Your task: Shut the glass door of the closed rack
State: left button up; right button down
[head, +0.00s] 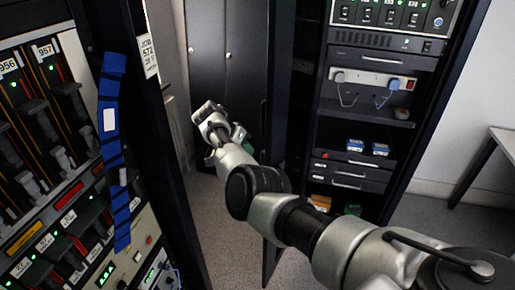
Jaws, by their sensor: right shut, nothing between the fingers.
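A dark door panel (291,75), seen nearly edge-on, stands open at the left side of the right-hand rack (430,130). I take it for the glass door, but its glass is hard to make out. My right arm comes in from the lower right and crosses in front of the door, hiding part of its lower half. My right gripper (210,118) is left of the door, shut and empty. I cannot tell whether the arm touches the door. My left gripper is not in view.
A rack (70,150) with lit modules and a blue strap (110,120) stands close on the left. Grey cabinets (225,50) stand behind my gripper. A table (500,140) is at the far right. Carpeted floor (228,225) shows between the racks.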

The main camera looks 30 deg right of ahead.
jog(key=s+d+p, duration=0.2)
jog(key=s+p, duration=0.1)
jog(key=shift+s, duration=0.3)
dwell(0.3)
